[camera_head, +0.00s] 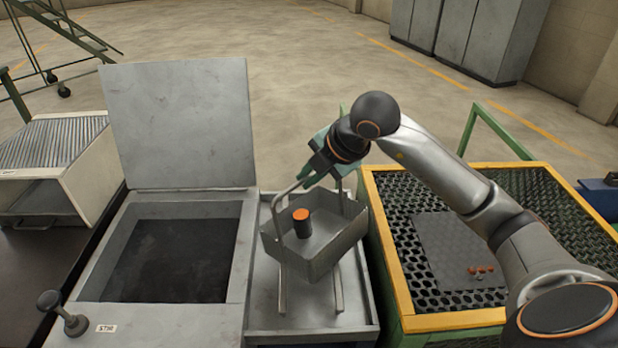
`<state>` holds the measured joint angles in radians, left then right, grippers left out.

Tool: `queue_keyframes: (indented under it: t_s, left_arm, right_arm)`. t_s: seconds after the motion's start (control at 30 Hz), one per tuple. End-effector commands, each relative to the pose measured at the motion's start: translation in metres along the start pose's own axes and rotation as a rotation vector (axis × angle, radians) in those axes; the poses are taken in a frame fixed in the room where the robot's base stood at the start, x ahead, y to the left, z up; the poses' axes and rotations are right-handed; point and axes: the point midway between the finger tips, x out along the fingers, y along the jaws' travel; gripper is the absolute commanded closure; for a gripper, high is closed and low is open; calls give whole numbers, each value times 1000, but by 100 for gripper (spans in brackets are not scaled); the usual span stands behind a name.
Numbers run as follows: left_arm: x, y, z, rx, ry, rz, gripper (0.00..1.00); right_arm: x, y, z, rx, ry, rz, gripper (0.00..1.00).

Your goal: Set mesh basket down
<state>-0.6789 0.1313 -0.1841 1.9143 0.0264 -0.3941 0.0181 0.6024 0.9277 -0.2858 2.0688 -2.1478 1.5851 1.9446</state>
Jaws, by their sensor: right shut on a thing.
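The mesh basket (333,260) is a grey open box with a hoop handle (276,207). It appears slightly tilted above a grey metal drain tray (262,318) with upright rails. A dark cylinder with an orange top (302,222) stands inside the basket. My right gripper (311,178) is at the top of the handle, shut on it. Its fingertips are partly hidden by the wrist. I cannot tell whether the basket touches the rails (338,290). My left gripper is not in view.
Left of the tray is an open tank (90,288) with its lid (182,125) raised and a dark inside.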

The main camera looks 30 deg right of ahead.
Motion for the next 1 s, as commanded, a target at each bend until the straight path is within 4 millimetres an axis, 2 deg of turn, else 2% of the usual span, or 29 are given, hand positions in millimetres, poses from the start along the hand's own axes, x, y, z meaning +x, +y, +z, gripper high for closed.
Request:
queue_keyframes:
  t_s: [0.23,0.27,0.5,0.83,1.0]
  left_arm:
    - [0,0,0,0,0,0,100]
    - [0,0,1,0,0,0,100]
    - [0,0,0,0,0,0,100]
    - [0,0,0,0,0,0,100]
    - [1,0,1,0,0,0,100]
  right_arm:
    - [6,-7,-1,0,2,-19,100]
    - [8,-10,-1,0,3,-30,86]
    - [7,-7,-1,0,2,-21,59]
    - [3,-5,0,0,1,-13,58]
    - [-15,-3,0,-1,-2,-9,58]
